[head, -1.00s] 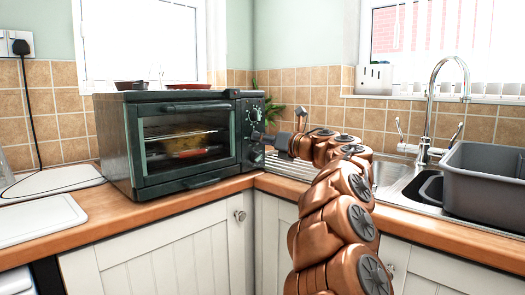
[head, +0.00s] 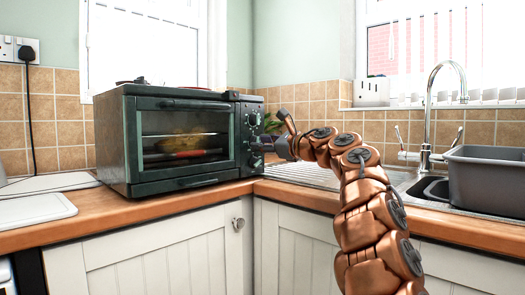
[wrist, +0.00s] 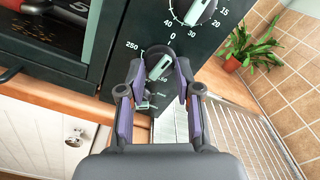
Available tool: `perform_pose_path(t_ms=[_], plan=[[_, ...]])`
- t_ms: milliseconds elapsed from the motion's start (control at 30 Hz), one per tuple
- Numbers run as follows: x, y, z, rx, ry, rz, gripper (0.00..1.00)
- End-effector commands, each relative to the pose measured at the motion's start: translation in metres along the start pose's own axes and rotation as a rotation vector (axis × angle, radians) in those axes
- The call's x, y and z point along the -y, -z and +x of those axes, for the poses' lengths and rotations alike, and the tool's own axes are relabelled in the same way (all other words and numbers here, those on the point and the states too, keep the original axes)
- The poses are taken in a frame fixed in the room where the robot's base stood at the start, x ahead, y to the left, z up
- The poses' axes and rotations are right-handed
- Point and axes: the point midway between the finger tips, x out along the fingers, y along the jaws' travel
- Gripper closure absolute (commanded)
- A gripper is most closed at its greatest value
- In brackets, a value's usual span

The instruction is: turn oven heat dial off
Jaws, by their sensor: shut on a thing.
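The dark green countertop oven (head: 180,187) stands on the wooden worktop, with its door closed and several dials on its right-hand panel. In the wrist view the heat dial (wrist: 158,66) has a pale bar grip, set at a slant, and temperature marks including 250 around it. My gripper (wrist: 160,77) is shut on this dial, one purple-padded finger on each side. Part of the dial's edge and marks is hidden by the fingers. In the head view my gripper (head: 283,148) is at the right of the panel, its fingers hard to make out.
Another dial (wrist: 197,12) with a 0 to 40 scale sits above the heat dial. A potted plant (wrist: 237,52) stands behind the oven. A ribbed metal drainer (head: 300,174) lies right of it, then the tap (head: 430,110) and a grey basin (head: 485,180).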

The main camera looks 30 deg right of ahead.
Motion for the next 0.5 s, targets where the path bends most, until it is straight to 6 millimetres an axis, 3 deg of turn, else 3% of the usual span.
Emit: perform_pose_path(t_ms=[500], plan=[[0.0002,0.0006,0.0004,0.0,-0.001,-0.163,1.0]])
